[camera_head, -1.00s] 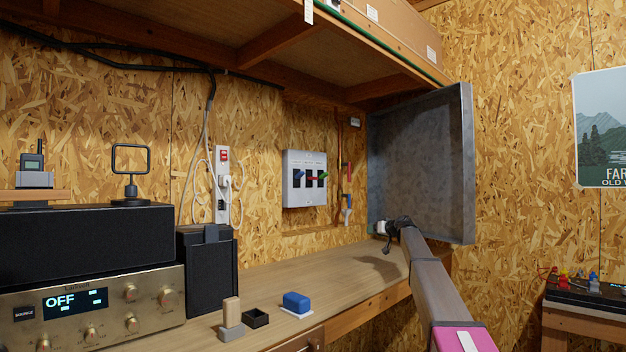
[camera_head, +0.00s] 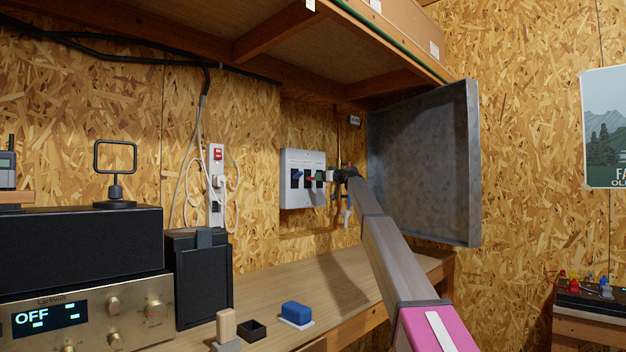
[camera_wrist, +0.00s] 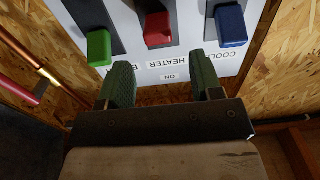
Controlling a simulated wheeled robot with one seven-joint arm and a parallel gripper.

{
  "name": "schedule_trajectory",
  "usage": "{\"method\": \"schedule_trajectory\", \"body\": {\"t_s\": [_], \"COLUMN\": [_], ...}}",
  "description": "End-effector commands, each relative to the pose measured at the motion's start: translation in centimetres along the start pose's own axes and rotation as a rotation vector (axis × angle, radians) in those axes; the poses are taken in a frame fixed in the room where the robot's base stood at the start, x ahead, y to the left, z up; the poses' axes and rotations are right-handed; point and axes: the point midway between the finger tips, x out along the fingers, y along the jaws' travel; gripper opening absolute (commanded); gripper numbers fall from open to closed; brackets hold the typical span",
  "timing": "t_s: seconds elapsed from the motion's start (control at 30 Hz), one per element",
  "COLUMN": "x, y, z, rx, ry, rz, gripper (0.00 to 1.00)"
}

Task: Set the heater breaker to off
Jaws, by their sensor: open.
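The grey-white breaker panel (camera_head: 303,201) is on the back wall, with blue (camera_head: 297,174), red (camera_head: 311,179) and green levers. The wrist view shows it upside down. There the red lever (camera_wrist: 158,29) sits in the middle by the HEATER label, between the green lever (camera_wrist: 99,48) and the blue lever (camera_wrist: 231,26). An ON label is close to the red lever's row. My gripper (camera_wrist: 163,78) is open and empty, its green fingers pointing at the panel. The red lever shows beyond the gap, apart from both fingers. In the head view my gripper (camera_head: 338,175) is at the panel's right side.
A large grey metal door (camera_head: 425,165) stands open right of the panel. A wooden shelf (camera_head: 290,45) hangs above. The bench (camera_head: 345,270) below holds a blue block (camera_head: 296,313). Copper-coloured pipes (camera_wrist: 35,60) run beside the panel in the wrist view.

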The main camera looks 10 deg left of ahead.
Motion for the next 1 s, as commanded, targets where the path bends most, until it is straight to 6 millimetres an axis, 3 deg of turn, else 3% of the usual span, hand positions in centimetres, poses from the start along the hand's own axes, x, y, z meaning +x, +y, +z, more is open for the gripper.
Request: {"method": "schedule_trajectory", "body": {"t_s": [0.3, 0.7, 0.77, 0.87, 1.0], "x": [5.6, 6.7, 6.7, 6.7, 6.7], "y": [0.2, 0.1, 0.1, 0.1, 0.1], "z": [0.0, 0.1, 0.1, 0.1, 0.1], "rx": [0.0, 0.0, 0.0, 0.0, 0.0], "ry": [-0.001, -0.001, -0.001, -0.001, -0.001], "rz": [0.0, 0.001, 0.001, 0.001, 0.001], "gripper": [0.6, 0.6, 0.43, 0.11, 0.1]}}
